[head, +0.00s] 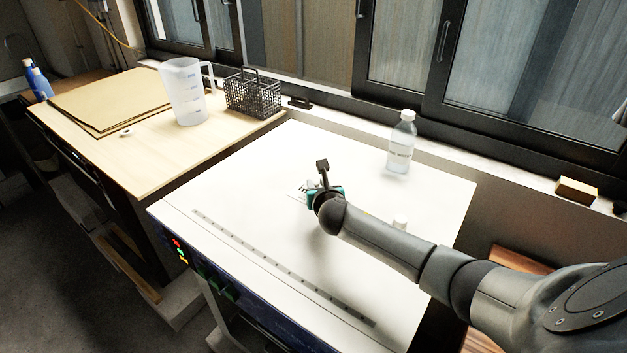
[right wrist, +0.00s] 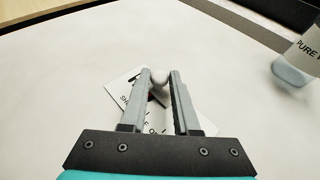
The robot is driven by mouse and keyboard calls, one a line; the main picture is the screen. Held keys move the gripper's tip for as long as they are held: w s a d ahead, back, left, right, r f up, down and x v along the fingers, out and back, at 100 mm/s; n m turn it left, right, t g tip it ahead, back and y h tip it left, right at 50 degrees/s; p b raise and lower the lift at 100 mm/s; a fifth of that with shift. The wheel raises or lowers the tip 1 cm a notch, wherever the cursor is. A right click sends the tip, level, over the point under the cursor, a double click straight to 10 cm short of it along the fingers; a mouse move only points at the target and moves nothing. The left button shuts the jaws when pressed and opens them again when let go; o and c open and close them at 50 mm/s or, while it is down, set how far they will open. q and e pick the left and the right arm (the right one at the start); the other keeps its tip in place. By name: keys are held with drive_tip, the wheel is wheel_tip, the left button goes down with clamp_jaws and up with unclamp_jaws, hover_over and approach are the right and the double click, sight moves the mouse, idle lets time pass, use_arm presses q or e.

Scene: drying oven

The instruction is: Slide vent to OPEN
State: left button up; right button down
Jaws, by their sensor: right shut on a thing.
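The drying oven's white top (head: 260,175) fills the middle of the head view. My right gripper (head: 312,190) reaches down onto it from the right. A white label (right wrist: 122,86) with dark print lies under the fingers. Part of its text is covered, so I cannot tell the vent's exact position. My left gripper is not in view.
A clear water bottle (head: 401,145) stands at the back of the oven top. A wooden bench (head: 150,165) at left holds a plastic jug (head: 186,92) and a wire basket (head: 252,95). The oven top's left half is clear.

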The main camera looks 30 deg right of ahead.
drive_tip(key=s, duration=0.1)
drive_tip(key=s+d+p, duration=0.1)
drive_tip(key=s+p, duration=0.1)
drive_tip(key=shift+s+d+r, duration=0.1)
drive_tip(key=shift+s+d, duration=0.2)
drive_tip(key=shift+s, duration=0.1)
drive_tip(key=shift+s+d+p, duration=0.2)
drive_tip(key=shift+s+p, duration=0.25)
drive_tip(key=shift+p, duration=0.05)
drive_tip(key=shift+f, duration=0.2)
drive_tip(key=c, duration=0.7)
unclamp_jaws()
drive_tip(key=shift+s+r, duration=0.1)
drive_tip(key=shift+s, duration=0.05)
drive_tip(key=shift+o, duration=0.2)
